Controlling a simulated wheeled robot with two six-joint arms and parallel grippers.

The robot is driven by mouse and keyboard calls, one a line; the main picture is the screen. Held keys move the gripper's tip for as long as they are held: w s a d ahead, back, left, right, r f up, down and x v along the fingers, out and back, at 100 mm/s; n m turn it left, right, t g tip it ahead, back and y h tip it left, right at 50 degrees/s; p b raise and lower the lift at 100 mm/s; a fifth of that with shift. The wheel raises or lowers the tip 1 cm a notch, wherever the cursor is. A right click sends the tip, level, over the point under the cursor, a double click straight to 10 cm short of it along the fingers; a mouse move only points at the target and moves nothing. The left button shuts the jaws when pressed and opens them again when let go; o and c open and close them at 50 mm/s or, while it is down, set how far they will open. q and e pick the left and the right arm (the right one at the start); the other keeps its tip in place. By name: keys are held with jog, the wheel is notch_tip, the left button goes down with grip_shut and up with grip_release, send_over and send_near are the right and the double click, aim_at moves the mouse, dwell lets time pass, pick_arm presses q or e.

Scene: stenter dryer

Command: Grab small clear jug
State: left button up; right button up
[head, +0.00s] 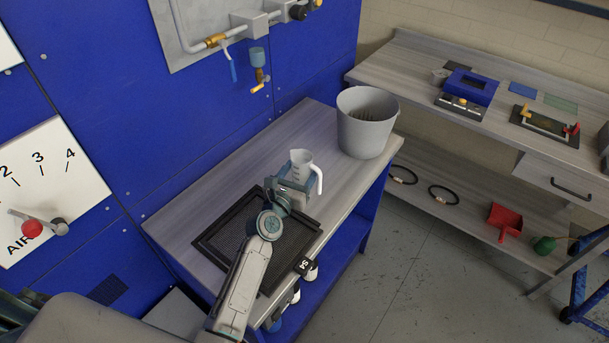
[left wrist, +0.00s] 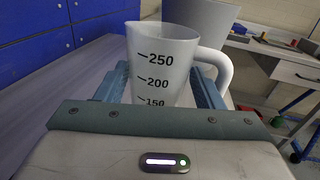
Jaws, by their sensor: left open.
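The small clear jug (head: 301,162) stands upright at the far end of my left gripper, on the grey bench. It is translucent, with a handle on its right side. In the left wrist view the jug (left wrist: 165,68) shows black marks 250, 200 and 150, and its lower part is hidden behind my gripper body. My left gripper (head: 293,188) is open, with one blue finger on each side of the jug. The left wrist view shows both fingers of the gripper (left wrist: 160,92). I cannot tell whether either finger touches the jug. My right gripper is not in view.
A black mesh tray (head: 216,242) lies on the bench (head: 180,222) under my left arm. A large grey bucket (head: 366,125) stands behind the jug to the right. Blue panels with pipework and a tap (head: 258,75) rise along the left. Another bench (head: 420,65) stands at the right.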

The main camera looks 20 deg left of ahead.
pick_arm(q)
jog(key=shift+w+d, duration=0.15)
jog(key=shift+w, duration=0.55)
jog(key=shift+f, duration=0.15)
jog(key=c, duration=0.7)
